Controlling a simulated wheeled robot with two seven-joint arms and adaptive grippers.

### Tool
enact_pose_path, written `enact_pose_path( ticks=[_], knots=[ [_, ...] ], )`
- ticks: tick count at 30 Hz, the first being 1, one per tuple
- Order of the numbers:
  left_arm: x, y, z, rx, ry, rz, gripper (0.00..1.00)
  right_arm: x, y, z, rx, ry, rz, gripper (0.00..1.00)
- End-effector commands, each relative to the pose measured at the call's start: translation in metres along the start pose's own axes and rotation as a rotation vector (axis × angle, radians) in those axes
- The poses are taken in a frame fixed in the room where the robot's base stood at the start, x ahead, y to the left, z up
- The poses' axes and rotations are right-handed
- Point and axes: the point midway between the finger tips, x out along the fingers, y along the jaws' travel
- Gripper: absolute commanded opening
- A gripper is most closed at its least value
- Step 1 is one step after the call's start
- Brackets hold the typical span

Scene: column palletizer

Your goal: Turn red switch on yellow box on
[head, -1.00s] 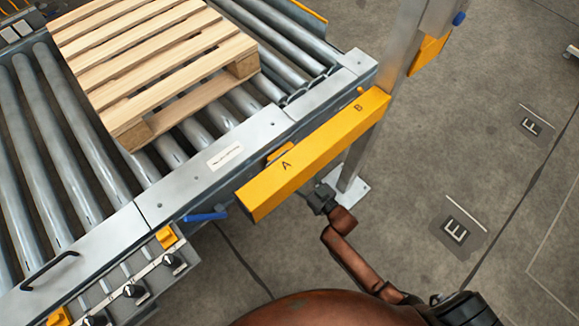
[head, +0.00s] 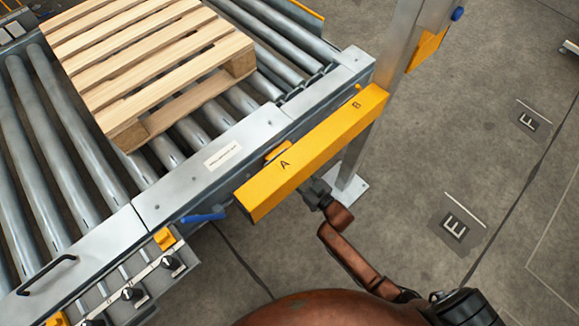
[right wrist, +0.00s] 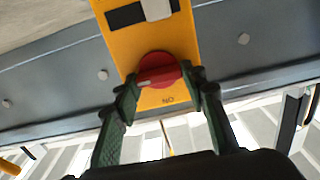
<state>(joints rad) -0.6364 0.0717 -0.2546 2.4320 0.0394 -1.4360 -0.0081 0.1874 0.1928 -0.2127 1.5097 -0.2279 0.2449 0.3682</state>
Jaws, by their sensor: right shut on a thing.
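The red switch (right wrist: 158,70) is a round knob on the face of the yellow box (right wrist: 176,29) in the right wrist view. A pale mark on the knob points to the left of the picture. Letters that look like "NO" stand on the yellow face below it. My right gripper (right wrist: 163,82) has a finger on each side of the knob and is shut on it. In the head view my right gripper (head: 316,193) is at the near side of a yellow beam, which hides its fingertips and the switch. My left gripper is not in view.
The yellow beam (head: 318,152), marked A and B, runs beside the roller conveyor (head: 60,165). A wooden pallet (head: 150,55) lies on the rollers. A metal post (head: 358,160) stands right of the gripper. A control panel (head: 125,285) is at lower left. The floor at right is clear.

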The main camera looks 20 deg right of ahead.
Motion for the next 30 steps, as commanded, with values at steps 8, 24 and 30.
enact_pose_path(
  ticks=[8, 24, 30],
  knots=[
    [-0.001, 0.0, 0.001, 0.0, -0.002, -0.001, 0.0, 0.0, 0.0, 0.0, -0.008, 0.0, 0.0, 0.15],
    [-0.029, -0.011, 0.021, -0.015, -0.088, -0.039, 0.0, 0.0, -0.001, -0.002, -0.327, 0.001, 0.001, 0.15],
    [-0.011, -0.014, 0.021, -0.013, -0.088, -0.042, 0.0, 0.0, -0.002, 0.0, -0.517, 0.0, 0.001, 0.15]
  ],
)
